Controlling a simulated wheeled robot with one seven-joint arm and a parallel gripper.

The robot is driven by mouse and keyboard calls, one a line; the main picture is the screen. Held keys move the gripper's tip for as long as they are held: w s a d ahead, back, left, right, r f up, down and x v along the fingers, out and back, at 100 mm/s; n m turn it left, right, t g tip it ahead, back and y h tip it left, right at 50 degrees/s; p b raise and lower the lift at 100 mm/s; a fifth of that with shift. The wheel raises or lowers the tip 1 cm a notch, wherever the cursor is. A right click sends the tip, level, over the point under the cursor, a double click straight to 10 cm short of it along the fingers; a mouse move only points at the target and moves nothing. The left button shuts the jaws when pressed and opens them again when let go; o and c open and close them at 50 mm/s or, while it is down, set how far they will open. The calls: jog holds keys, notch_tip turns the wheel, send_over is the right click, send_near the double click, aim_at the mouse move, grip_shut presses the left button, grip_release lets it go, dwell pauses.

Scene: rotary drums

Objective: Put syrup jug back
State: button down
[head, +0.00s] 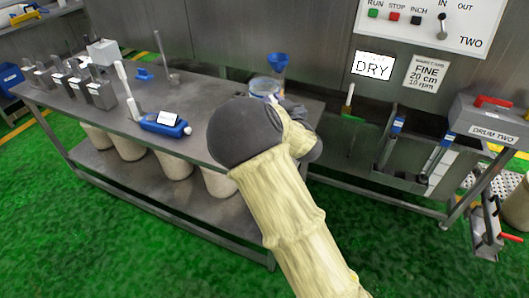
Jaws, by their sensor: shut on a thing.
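A pale, clear jug with a bluish rim (265,87), which looks like the syrup jug, is at the back right end of the steel bench, just beyond my arm. My gripper (288,103) is at the jug, shut on it, mostly hidden behind my own grey wrist and cream-sleeved arm. The fingertips and the lower part of the jug are hidden. I cannot tell whether the jug touches the bench top.
The steel bench (215,100) carries a blue scale (165,124), several metal blocks (100,93) and an upright rod (161,50). A blue funnel (277,62) is right behind the jug. A drum two box (490,122) and trough stand right. Green floor (400,240) is clear in front.

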notch_tip(320, 180, down, 7)
jog(key=b, duration=0.6)
jog(key=shift+w+r, duration=0.15)
jog(key=shift+w, duration=0.2)
jog(key=shift+a+r, duration=0.1)
jog(key=shift+f, duration=2.95)
jog(key=shift+f, duration=2.2)
jog(key=c, duration=1.2)
grip_release()
